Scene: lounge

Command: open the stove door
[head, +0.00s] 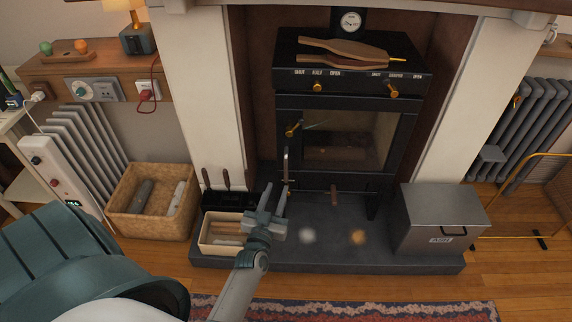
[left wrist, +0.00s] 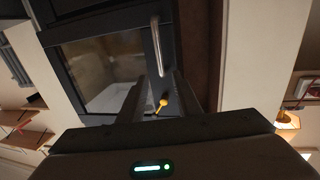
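The black stove (head: 345,85) stands in the fireplace. Its glass-fronted door (head: 350,135) looks shut. A brass knob (head: 293,130) sits at the door's upper left. Below it, a slim upright metal bar handle (head: 286,165) stands on the same side. My left gripper (head: 273,197) is open and empty, in front of and below the bar handle in the head view. The left wrist view appears upside down. There the bar handle (left wrist: 160,45) shows beyond the fingers (left wrist: 160,85), and the brass knob (left wrist: 161,104) appears between them in the picture. My right gripper is out of view.
A stone hearth (head: 325,225) lies under the stove. On it stand a grey metal box (head: 440,220) at right and a pale open box (head: 208,240) at left. A wicker basket (head: 152,225) stands further left. Bellows (head: 345,48) lie on the stove top.

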